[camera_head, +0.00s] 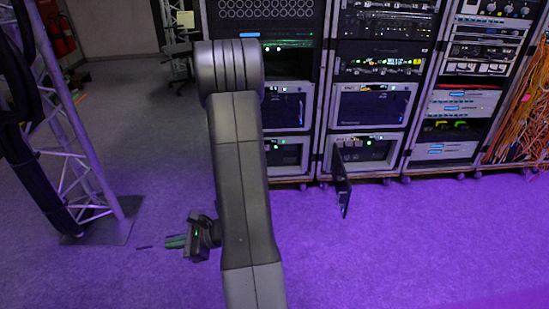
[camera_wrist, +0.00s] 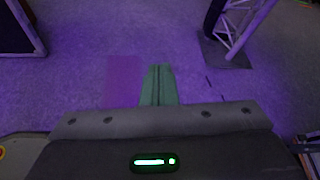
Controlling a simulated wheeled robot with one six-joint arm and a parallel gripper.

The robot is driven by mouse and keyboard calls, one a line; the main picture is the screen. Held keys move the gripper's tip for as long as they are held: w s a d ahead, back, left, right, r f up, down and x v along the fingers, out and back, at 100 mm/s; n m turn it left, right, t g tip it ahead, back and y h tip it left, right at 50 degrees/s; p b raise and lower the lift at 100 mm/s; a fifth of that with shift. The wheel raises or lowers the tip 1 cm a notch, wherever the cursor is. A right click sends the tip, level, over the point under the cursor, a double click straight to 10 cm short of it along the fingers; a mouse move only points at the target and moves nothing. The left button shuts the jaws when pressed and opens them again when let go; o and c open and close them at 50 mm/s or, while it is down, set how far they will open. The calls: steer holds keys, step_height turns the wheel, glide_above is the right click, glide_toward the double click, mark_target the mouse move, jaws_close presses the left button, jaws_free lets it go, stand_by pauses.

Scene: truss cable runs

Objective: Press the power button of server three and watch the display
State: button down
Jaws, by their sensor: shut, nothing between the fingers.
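Several server units with small green lights sit in the racks in the head view. One low unit (camera_head: 370,147) in the middle rack has its dark front door (camera_head: 342,182) swung open toward me. A closed-front unit (camera_head: 372,104) sits just above it. I cannot read which unit is server three. My gripper (camera_head: 172,241) is low over the floor, left of and well apart from the racks. In the wrist view its green fingers (camera_wrist: 158,68) are shut together with nothing between them, pointing at bare floor.
A metal truss (camera_head: 92,180) with black cables stands on a floor plate at left, near my gripper. Orange cables (camera_head: 520,110) hang at far right. A chair (camera_head: 178,50) is at the back. Purple-lit floor before the racks is clear.

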steer(key=w+a+f+m+t+h+b, duration=0.1)
steer(key=w+f+m+t+b, duration=0.1)
steer(key=f, duration=0.8)
steer(key=w+a+f+m+t+h+b, duration=0.1)
steer(key=w+f+m+t+b, duration=0.2)
steer(key=f, duration=0.7)
steer(key=w+a+f+m+t+h+b, duration=0.1)
steer(key=w+f+m+t+b, duration=0.1)
steer(key=w+f+m+b, duration=0.4)
step_height(320, 180, down, 4)
steer(key=w+m, duration=0.1)
steer(key=w, duration=0.1)
steer(key=shift+w+a+t+h, duration=0.3)
steer(key=shift+a, duration=0.05)
steer(key=shift+w+r, duration=0.1)
